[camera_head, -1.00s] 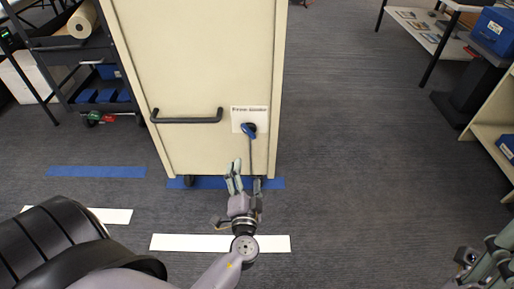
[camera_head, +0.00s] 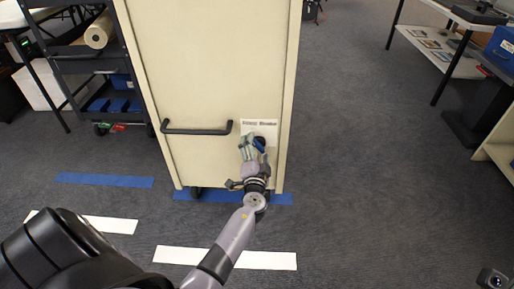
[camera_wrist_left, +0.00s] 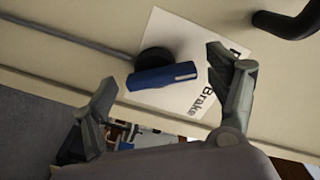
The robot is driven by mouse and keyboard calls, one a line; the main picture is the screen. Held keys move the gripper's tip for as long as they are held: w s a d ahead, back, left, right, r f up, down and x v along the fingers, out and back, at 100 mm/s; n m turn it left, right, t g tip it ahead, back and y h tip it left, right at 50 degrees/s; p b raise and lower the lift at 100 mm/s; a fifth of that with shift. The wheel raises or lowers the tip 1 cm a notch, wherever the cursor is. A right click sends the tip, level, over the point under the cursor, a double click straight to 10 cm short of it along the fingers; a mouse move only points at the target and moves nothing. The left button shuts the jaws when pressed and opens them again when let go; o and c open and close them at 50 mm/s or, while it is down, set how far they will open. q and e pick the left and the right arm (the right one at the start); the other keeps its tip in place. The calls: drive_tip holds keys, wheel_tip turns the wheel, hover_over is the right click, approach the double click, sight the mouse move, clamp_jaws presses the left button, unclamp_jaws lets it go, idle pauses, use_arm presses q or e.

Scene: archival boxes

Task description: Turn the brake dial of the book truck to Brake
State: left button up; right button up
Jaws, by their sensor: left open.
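The book truck (camera_head: 205,75) is a tall cream cabinet with its end panel facing me. Its brake dial, a blue bar on a black round base, sits low on the panel. In the left wrist view the dial (camera_wrist_left: 160,76) lies over a white label (camera_wrist_left: 178,40) on which "Brake" can be read. The bar's paler end points towards the printed side; I cannot tell which word it marks. My left gripper (camera_head: 252,146) is at the dial and hides part of it. In the wrist view its open fingers (camera_wrist_left: 160,82) are on either side of the bar, with no clear contact.
A black handle (camera_head: 196,131) sticks out of the panel left of the label. A thin grey rod (camera_wrist_left: 70,38) runs from the dial. A dark shelf cart (camera_head: 85,60) stands at the left. Blue and white tape marks the floor. Carpet right of the truck is clear.

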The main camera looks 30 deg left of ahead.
use_arm(q)
drive_tip(key=shift+w+a, duration=0.3)
drive_tip(key=shift+w, duration=0.25)
drive_tip(key=shift+c, duration=0.6)
drive_tip(key=c, duration=1)
